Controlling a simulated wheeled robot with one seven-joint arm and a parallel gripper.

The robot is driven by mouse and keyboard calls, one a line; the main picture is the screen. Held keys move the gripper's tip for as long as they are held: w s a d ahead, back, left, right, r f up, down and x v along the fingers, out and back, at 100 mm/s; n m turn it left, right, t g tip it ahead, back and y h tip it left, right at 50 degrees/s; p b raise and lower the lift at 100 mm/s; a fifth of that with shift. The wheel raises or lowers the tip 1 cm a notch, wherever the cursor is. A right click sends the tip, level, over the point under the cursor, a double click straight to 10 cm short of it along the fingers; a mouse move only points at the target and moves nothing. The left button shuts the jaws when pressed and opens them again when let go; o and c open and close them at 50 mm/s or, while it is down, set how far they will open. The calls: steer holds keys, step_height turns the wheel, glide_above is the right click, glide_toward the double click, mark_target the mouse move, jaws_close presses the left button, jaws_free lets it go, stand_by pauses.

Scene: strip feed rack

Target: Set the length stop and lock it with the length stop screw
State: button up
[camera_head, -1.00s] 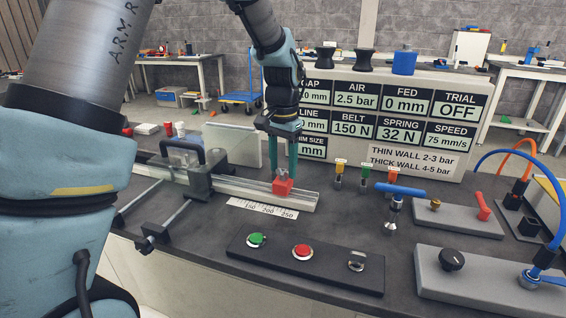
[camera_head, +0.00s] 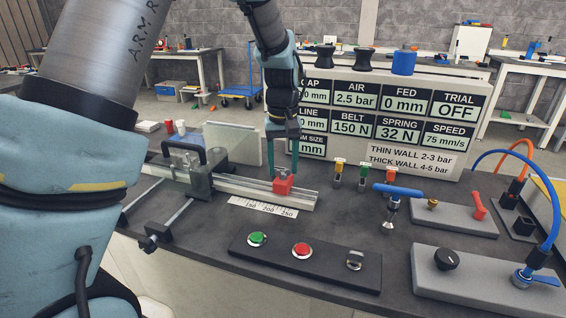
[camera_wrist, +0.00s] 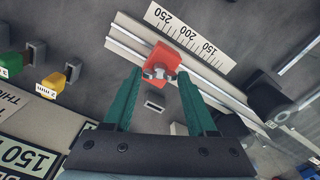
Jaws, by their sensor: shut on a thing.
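The length stop is a red block (camera_head: 283,187) on a pale metal rail (camera_head: 303,203). It also shows in the wrist view (camera_wrist: 161,55), alongside the 200 to 250 part of the scale (camera_wrist: 193,34). The grey metal length stop screw (camera_wrist: 157,74) shows on the stop's near face in the wrist view. My gripper (camera_head: 284,174) reaches down from above, its two green fingers on either side of the stop and screw. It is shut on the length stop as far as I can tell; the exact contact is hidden.
A clamp with a black handle (camera_head: 188,152) stands on the rail's left. A button panel (camera_head: 305,265) lies in front. Coloured gauges (camera_head: 364,175) and a blue-handled tool (camera_head: 397,190) stand to the right. The display board (camera_head: 400,115) stands behind.

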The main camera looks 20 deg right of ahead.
steer(key=shift+n, duration=0.3)
stand_by(0.4)
steer(key=o, duration=1.4)
steer(key=shift+c, duration=0.2)
step_height(320, 180, up, 11)
steer(key=b, duration=0.1)
steer(key=shift+b, duration=0.4)
steer(key=shift+f, duration=0.1)
